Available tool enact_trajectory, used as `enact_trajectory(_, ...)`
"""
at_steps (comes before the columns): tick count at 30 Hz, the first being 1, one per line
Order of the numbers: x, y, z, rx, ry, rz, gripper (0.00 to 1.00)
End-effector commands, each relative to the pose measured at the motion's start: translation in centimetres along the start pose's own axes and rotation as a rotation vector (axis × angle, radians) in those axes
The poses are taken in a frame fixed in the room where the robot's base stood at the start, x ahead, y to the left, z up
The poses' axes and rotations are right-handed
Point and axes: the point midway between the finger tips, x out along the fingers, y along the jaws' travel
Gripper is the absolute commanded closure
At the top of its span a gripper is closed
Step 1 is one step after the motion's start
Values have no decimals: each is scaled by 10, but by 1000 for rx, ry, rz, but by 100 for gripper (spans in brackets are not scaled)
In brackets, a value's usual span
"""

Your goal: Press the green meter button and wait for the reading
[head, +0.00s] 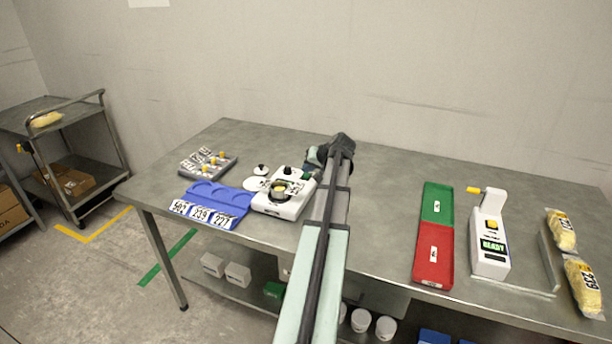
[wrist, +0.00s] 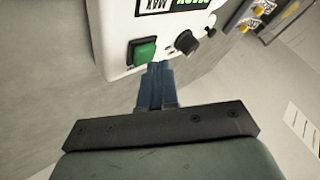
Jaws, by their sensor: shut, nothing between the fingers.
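The white meter (head: 272,208) stands on the table at centre-left, with a round dark-rimmed part on top. In the wrist view the green button (wrist: 143,52) sits in a dark frame on the meter's white face (wrist: 115,35), beside a black knob (wrist: 187,42). My gripper (wrist: 160,68) is shut and empty. Its blue fingertips are just below and right of the button in the picture; I cannot tell whether they touch the meter. A display with green and black markings (wrist: 175,4) is cut off at the top edge.
A blue tray (head: 236,193) with number cards lies left of the meter. Behind it is a grey block with yellow knobs (head: 225,169). Red and green trays (head: 433,255) and a white device with a display (head: 490,247) stand at right. The table between is clear.

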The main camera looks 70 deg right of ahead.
Motion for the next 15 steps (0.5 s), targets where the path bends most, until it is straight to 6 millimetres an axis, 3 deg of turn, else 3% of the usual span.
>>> enact_trajectory(15,3,2,2,0,0,0,100)
